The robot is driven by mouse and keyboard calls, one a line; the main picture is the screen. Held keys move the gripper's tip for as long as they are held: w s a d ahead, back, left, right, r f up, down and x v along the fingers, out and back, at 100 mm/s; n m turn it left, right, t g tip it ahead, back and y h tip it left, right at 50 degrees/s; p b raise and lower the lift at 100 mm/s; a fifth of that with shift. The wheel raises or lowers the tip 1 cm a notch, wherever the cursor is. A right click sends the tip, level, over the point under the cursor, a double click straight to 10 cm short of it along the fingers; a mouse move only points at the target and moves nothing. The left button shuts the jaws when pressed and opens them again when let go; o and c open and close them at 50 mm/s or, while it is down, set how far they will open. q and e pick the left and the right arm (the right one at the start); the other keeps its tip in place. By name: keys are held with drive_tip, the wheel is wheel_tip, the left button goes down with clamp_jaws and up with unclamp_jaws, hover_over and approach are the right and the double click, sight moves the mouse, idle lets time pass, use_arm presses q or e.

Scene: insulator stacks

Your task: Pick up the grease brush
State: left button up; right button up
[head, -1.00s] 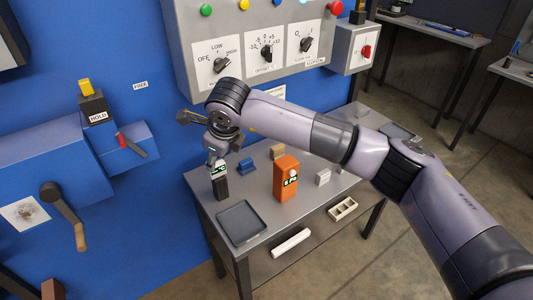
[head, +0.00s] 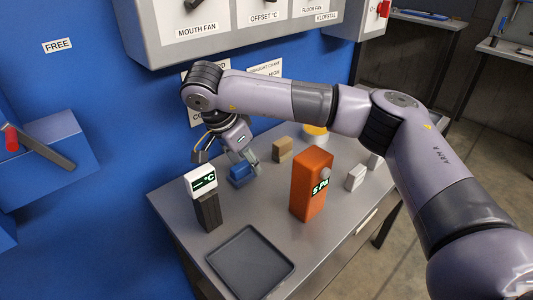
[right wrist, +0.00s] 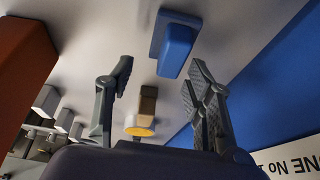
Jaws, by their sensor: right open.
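No thing can be clearly told as the grease brush. A small blue block-like object (head: 240,173) lies on the grey table just below my right gripper (head: 232,158). In the right wrist view the blue object (right wrist: 174,45) shows beyond the open fingers of my right gripper (right wrist: 160,75), nearer the right finger. Nothing is held between the fingers. A tan block (head: 282,150) stands right of the blue object; it also shows in the right wrist view (right wrist: 148,98). Behind it is a round pot with yellow (head: 315,133), partly hidden by my right arm. My left gripper is not in view.
A dark post with a white °C display (head: 203,190) stands left. A dark tray (head: 250,262) lies at the front. A blue wall (head: 90,110) is behind; a white block (head: 356,177) stands at right.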

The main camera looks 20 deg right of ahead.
sight(283, 140)
drive_tip(key=shift+w+d+f, duration=0.1)
drive_tip(key=shift+d+f, duration=0.1)
drive_tip(key=shift+f, duration=0.05)
drive_tip(key=d, duration=0.2)
drive_tip(key=w+d, duration=0.1)
drive_tip(key=d, duration=0.2)
drive_tip(key=w+d, duration=0.1)
drive_tip(key=d, duration=0.1)
drive_tip(key=shift+w+d, duration=0.15)
drive_tip(key=shift+w, duration=0.1)
drive_tip(key=d, duration=0.1)
drive_tip(key=w+d, duration=0.1)
drive_tip(key=d+f, duration=0.1)
drive_tip(key=d, duration=0.1)
drive_tip(key=shift+w, duration=0.15)
drive_tip(key=shift+f, duration=0.1)
clamp_jaws()
